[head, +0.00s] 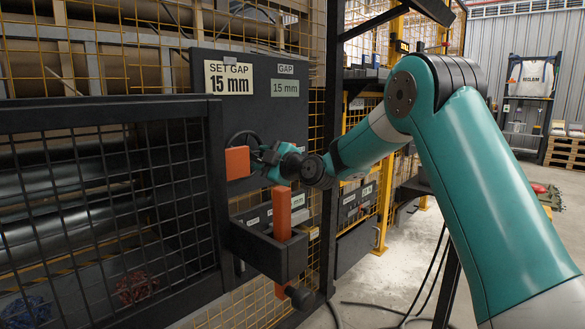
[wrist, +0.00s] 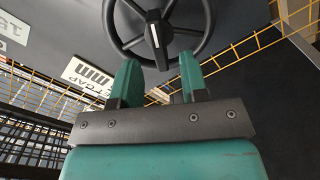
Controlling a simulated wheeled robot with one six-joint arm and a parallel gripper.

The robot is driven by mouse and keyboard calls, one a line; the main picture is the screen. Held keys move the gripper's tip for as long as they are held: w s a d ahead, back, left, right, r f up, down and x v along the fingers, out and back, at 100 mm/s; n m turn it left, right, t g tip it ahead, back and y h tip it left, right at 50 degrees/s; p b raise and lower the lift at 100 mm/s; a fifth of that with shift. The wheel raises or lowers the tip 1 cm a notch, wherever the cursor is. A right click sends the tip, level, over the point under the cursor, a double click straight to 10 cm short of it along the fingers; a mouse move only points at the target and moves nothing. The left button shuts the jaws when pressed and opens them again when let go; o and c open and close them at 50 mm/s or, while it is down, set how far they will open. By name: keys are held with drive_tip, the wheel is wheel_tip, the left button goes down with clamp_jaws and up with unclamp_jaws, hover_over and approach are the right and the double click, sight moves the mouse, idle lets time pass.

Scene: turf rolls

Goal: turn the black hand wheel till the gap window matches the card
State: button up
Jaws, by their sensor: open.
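The black hand wheel (wrist: 157,38) fills the top of the wrist view, with its spokes and a hub carrying a white mark. In the head view it is partly hidden behind an orange block. The card (head: 229,78) reads SET GAP 15 mm. The gap window (head: 285,88) beside it also reads 15 mm. My gripper (wrist: 159,70) is open, its two teal fingers apart near the lower rim of the wheel. I cannot tell whether they touch the rim. Nothing is held between them. The gripper (head: 263,157) also shows in front of the panel in the head view.
A black mesh guard (head: 110,210) covers rollers at the left. One orange block (head: 237,162) sits by its upper corner. An upright orange bar (head: 282,213) stands at a dark box (head: 265,250) below my gripper. Yellow fencing surrounds the panel. Open floor lies at the right.

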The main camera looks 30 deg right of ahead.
drive_tip(key=b+v, duration=0.1)
drive_tip(key=v, duration=1.2)
drive_tip(key=shift+s+b, duration=0.2)
drive_tip(key=shift+b, duration=0.1)
